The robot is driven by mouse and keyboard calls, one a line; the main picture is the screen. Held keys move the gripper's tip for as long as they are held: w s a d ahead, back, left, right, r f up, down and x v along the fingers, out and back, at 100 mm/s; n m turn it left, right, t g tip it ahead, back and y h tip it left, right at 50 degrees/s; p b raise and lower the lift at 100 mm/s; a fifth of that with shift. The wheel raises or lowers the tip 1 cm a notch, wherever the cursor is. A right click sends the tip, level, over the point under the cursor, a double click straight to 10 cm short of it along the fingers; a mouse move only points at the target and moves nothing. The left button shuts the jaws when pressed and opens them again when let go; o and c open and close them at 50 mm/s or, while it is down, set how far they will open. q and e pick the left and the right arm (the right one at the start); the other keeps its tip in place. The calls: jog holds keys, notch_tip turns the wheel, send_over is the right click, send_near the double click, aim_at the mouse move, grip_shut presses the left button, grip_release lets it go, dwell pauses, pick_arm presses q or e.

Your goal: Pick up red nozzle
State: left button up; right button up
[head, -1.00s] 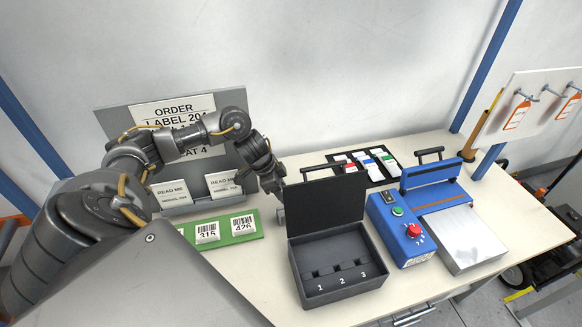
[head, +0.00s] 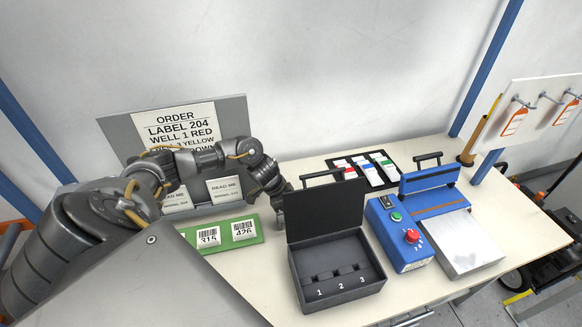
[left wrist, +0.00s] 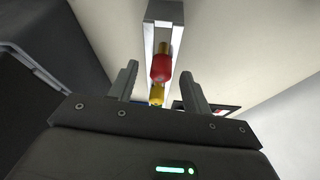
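The red nozzle (left wrist: 161,68) has brass-coloured ends and lies along a pale grey holder (left wrist: 151,12) in the left wrist view. My left gripper (left wrist: 158,76) is open, with one finger on each side of the nozzle's line. A gap shows between each finger and the nozzle, and how near the fingers are in depth is hard to tell. In the head view my left gripper (head: 281,203) points down just left of the black case's raised lid, and the nozzle is hidden there. My right gripper is not in view.
An open black case (head: 337,283) with numbered wells stands close beside my left gripper. A green tray (head: 222,236) with barcode labels and an order board (head: 180,125) are to its left. A blue sealing machine (head: 400,235) and a black card mat (head: 335,163) are to the right.

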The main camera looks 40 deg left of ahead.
pick_arm(q)
grip_shut()
jog(key=shift+r, duration=0.1)
notch_tip(320, 180, up, 10)
jog(key=b, duration=0.1)
jog(key=shift+b, duration=0.3)
